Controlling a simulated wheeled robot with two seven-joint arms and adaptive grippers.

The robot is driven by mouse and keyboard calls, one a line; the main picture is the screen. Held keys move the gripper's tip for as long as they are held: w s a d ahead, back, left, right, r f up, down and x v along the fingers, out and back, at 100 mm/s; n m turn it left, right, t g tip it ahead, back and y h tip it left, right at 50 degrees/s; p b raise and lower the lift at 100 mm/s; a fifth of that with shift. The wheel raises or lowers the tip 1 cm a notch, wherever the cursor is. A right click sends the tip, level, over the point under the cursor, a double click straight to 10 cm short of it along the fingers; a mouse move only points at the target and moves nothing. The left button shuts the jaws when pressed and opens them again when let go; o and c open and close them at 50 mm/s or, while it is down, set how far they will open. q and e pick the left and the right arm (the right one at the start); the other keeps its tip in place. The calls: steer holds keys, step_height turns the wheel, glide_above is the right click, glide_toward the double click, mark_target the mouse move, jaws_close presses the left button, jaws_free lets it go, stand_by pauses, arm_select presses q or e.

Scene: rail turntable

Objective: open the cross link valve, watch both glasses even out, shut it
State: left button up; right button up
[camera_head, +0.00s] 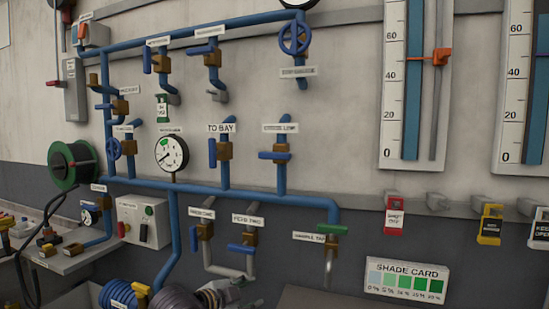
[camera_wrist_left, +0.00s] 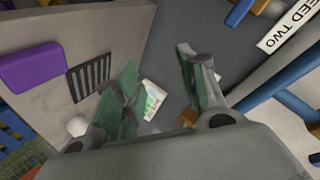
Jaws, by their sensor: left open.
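The cross link valve (camera_head: 276,155) is on a blue vertical riser in the middle of the head view, under its white label. Its blue lever lies level, crosswise to the pipe. Two tall glasses with numbered scales stand on the right wall: the left glass (camera_head: 412,90) and the right glass (camera_head: 541,90). Blue fills both up to the picture's top edge, so their levels are not seen. My left gripper (camera_wrist_left: 158,72) is open and empty in the left wrist view, its green-padded fingers apart. It does not show in the head view, and my right gripper is in neither view.
Neighbouring valves are the to-bay valve (camera_head: 220,152) and the green-handled sample tap (camera_head: 331,229). A pressure dial (camera_head: 172,153) hangs left. Red (camera_head: 394,217) and yellow (camera_head: 490,226) tags hang below the glasses. A shade card (camera_head: 406,281) is low right; a purple block (camera_wrist_left: 45,66) shows in the wrist view.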

arm_select(q)
steer(key=w+r+m+t+h, duration=0.1)
steer(key=w+r+m, duration=0.15)
steer(key=r, duration=0.65)
steer(key=w+r+m+t+h, duration=0.1)
steer(key=w+r+m, duration=0.15)
steer(key=r, duration=0.65)
steer(key=m+t+h, duration=0.1)
steer(key=m+h, duration=0.1)
steer(key=m, duration=0.3)
glide_toward(272, 156)
steer(key=v, duration=0.3)
steer(key=shift+w+f, duration=0.2)
steer(key=shift+w, duration=0.05)
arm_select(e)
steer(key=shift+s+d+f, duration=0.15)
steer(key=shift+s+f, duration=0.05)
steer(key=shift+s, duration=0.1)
arm_select(q)
steer(key=shift+w+d, duration=0.15)
